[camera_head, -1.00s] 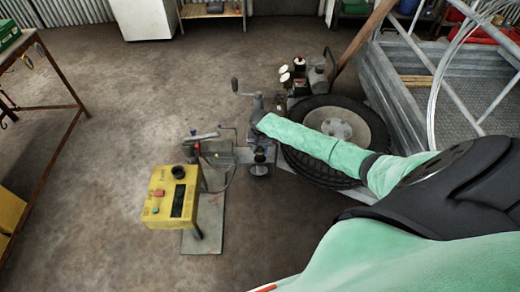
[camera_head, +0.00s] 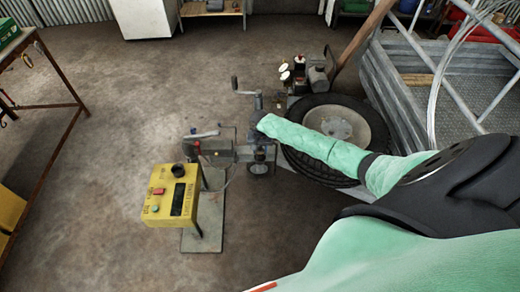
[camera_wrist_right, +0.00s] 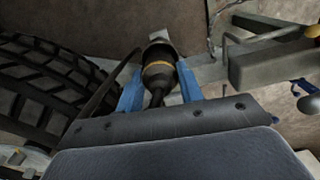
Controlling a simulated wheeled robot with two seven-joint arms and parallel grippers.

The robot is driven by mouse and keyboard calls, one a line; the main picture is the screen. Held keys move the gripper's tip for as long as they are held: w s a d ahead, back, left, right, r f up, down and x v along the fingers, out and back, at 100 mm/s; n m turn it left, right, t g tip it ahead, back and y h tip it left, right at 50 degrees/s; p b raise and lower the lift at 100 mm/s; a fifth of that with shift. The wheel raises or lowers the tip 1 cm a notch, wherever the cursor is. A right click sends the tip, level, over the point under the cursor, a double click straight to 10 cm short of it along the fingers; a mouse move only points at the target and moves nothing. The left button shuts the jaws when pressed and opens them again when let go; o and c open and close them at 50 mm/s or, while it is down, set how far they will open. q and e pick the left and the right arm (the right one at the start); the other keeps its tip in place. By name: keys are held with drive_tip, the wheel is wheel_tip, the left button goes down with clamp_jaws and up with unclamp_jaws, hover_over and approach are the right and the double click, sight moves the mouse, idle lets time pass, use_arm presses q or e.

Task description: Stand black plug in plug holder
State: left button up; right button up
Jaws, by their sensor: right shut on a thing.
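The black plug (camera_wrist_right: 158,74), with a yellow band around it, is between the two blue fingers of my right gripper (camera_wrist_right: 160,86) in the right wrist view. The fingers are shut on its sides. Its narrow end points toward my wrist and its wide end points away. A small pale bracket (camera_wrist_right: 160,36) shows just beyond the wide end; I cannot tell whether it is the plug holder or whether the plug touches it. In the head view my right gripper (camera_head: 260,130) is small and dark above the trailer drawbar, and the plug cannot be made out. My left gripper is out of view.
A yellow control box (camera_head: 171,196) stands on a post with a grey base plate (camera_head: 203,235), left of the drawbar. A tyre (camera_head: 325,165) and the trailer's metal frame (camera_head: 400,100) are close on the right.

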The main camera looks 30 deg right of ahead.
drive_tip(key=shift+f, duration=0.55)
idle(0.4)
drive_tip(key=o, duration=1.6)
drive_tip(key=shift+r, duration=0.1)
drive_tip(key=shift+r+p, duration=4.35)
drive_tip(key=shift+r, duration=0.05)
